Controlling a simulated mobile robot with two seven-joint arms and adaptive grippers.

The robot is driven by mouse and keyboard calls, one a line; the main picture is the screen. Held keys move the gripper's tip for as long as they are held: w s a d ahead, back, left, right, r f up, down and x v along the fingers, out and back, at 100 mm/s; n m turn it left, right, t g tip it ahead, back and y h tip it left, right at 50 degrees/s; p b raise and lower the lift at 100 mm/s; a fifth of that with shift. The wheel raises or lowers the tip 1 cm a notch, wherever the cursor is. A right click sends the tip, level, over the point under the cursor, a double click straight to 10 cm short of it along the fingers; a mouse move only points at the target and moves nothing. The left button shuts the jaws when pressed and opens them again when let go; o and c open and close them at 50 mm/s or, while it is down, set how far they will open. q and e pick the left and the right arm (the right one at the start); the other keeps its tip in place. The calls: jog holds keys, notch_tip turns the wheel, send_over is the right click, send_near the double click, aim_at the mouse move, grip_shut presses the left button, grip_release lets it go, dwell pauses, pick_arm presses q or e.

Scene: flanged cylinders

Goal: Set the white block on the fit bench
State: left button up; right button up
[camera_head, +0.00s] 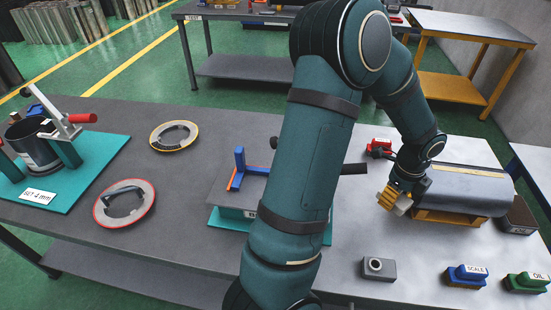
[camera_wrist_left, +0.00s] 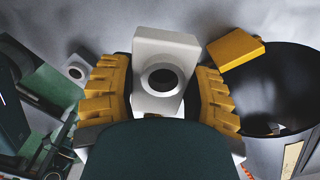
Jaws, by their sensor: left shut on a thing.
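My left gripper (camera_head: 396,198) has yellow fingers and is shut on the white block (camera_head: 405,206), above the right part of the grey bench (camera_head: 330,284), beside the grey cylinder. In the left wrist view the white block (camera_wrist_left: 163,45) is between the yellow fingers of the gripper (camera_wrist_left: 160,95). Its face has a dark round hole. I cannot tell which surface is called the fit bench. A similar grey block with a round hole (camera_head: 388,272) stands on the bench, and it also shows in the left wrist view (camera_wrist_left: 77,70). My right gripper is not in view.
A grey cylinder (camera_head: 470,180) lies on an orange cradle (camera_head: 445,217). Blue (camera_head: 468,272) and green (camera_head: 524,281) labelled items are at right. Two flanged rings (camera_head: 106,216) (camera_head: 160,143) and a teal clamp station (camera_head: 100,170) are at left. My arm hides part of the middle fixture (camera_head: 228,218).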

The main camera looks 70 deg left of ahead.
aim_at(380, 222)
pick_arm(q)
jog(key=shift+a+r, duration=0.1)
jog(key=shift+a, duration=0.1)
jog(key=shift+f+b, duration=1)
jog(key=shift+f, duration=4.05)
jog(key=shift+f, duration=0.1)
jog(key=o, duration=1.3)
jog(key=shift+c, duration=0.2)
jog(key=shift+r, duration=0.5)
notch_tip(380, 222, up, 11)
jog(key=shift+r+p, duration=0.1)
jog(key=shift+p, duration=1.05)
